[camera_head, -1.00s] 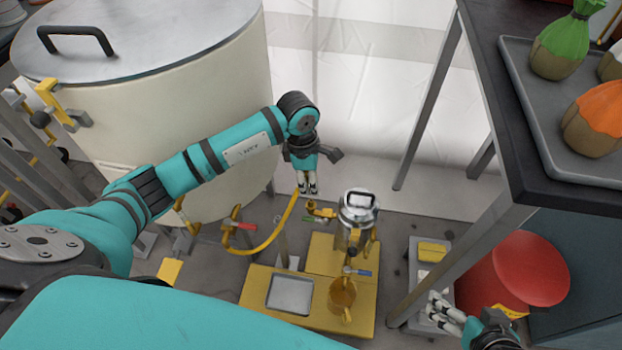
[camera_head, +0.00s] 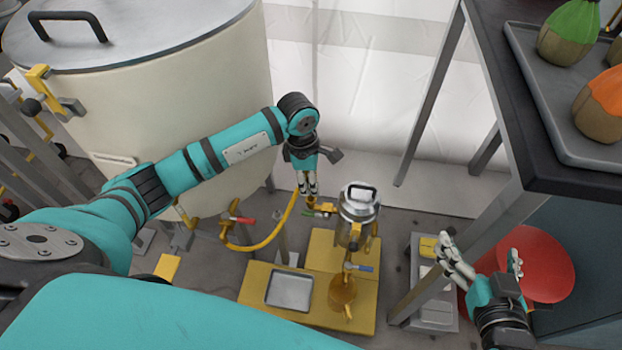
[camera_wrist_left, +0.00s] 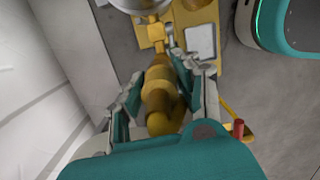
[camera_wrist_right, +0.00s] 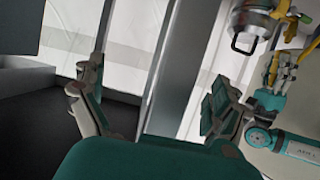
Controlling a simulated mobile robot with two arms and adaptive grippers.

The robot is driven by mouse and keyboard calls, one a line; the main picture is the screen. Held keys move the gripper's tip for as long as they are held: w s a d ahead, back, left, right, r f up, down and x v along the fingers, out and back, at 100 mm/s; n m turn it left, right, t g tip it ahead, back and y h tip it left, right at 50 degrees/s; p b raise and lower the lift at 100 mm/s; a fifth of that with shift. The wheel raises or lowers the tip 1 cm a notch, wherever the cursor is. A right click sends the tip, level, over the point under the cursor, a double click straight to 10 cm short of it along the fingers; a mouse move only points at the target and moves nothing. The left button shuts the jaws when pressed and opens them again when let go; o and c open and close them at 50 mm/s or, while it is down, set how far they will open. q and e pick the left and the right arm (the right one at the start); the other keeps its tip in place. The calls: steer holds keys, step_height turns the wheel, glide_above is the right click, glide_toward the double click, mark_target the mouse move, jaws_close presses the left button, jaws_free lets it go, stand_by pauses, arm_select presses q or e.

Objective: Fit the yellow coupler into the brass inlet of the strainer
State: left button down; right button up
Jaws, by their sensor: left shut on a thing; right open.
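The strainer (camera_head: 360,203), a steel pot with a lid handle, stands on a yellow base in the head view. Its brass inlet (camera_head: 326,208) points left, toward my left gripper (camera_head: 308,188). That gripper is shut on the yellow coupler (camera_wrist_left: 158,92) at the hose end. In the left wrist view the coupler lines up closely with the inlet (camera_wrist_left: 155,38). I cannot tell whether they touch or are joined. My right gripper (camera_head: 482,256) is open and empty beside the table leg; its fingers also show in the right wrist view (camera_wrist_right: 150,98).
The yellow hose (camera_head: 265,243) curves from a red-handled valve on the large cream tank (camera_head: 160,110). A metal tray (camera_head: 289,290) lies on the yellow base. The dark table (camera_head: 500,120) and its leg stand right, near a red bin (camera_head: 545,265).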

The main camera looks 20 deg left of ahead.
mark_target(503, 224)
arm_select(q)
steer(key=shift+f+b, duration=0.3)
steer(key=shift+f, duration=0.2)
arm_select(e)
steer(key=shift+w+a+r+t+y, duration=0.15)
steer(key=shift+w+r+t, duration=0.15)
steer(key=shift+r, duration=0.2)
steer(key=shift+w+a+r+t+y, duration=0.1)
steer(key=shift+w+r+t, duration=0.05)
steer(key=shift+r+t, duration=0.25)
steer(key=shift+w+a+r+t+y, duration=0.15)
steer(key=shift+w+r+t, duration=0.15)
steer(key=shift+r, duration=0.5)
arm_select(q)
steer(key=shift+f, duration=0.15)
arm_select(e)
steer(key=shift+w+a+r+t, duration=0.1)
steer(key=shift+r+t, duration=0.3)
arm_select(q)
steer(key=shift+f+b, duration=0.3)
steer(key=shift+b, duration=0.1)
arm_select(e)
steer(key=shift+w+a+r+t, duration=0.1)
steer(key=shift+r+t, duration=0.25)
steer(key=shift+r, duration=0.2)
steer(key=shift+w+a+r+t, duration=0.1)
steer(key=shift+r+t, duration=0.25)
steer(key=shift+r, duration=0.15)
steer(key=shift+r, duration=0.1)
